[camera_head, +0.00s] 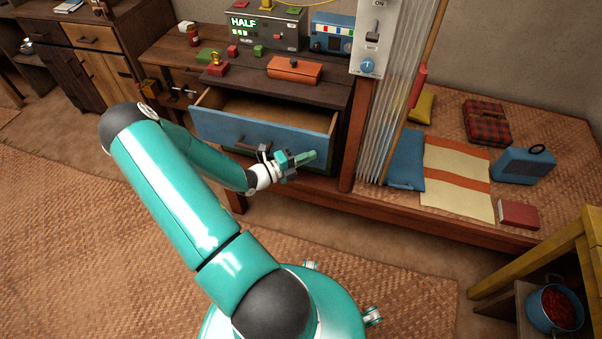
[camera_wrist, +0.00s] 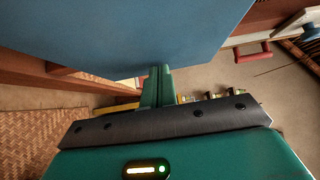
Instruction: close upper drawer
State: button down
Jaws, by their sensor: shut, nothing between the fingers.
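The upper drawer (camera_head: 220,128) has a blue front with a dark handle (camera_head: 226,135) and is pulled out of the dark wooden cabinet (camera_head: 345,105). Its open inside shows from above. My gripper (camera_head: 310,157) is just in front of the right part of the blue front, its teal fingers together and empty. In the wrist view, the blue drawer front (camera_wrist: 110,35) fills the upper left, and my closed fingers (camera_wrist: 158,80) point towards its lower edge. I cannot tell whether the fingertips touch it. The lower part of the cabinet is mostly hidden by my arm.
An orange box (camera_head: 294,70) and several small blocks stand on the cabinet top. A wooden post (camera_head: 358,140) with a clear strip curtain (camera_head: 405,90) rises right of the drawer. A low platform (camera_head: 450,225) extends right. The woven floor mat (camera_head: 60,230) is clear.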

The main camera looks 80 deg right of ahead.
jog(key=d, duration=0.7)
jog(key=s+d, duration=0.1)
jog(key=d, duration=0.3)
jog(key=shift+d, duration=0.15)
jog(key=shift+d+r, duration=0.1)
jog(key=shift+d, duration=0.3)
jog(key=shift+d+r, duration=0.1)
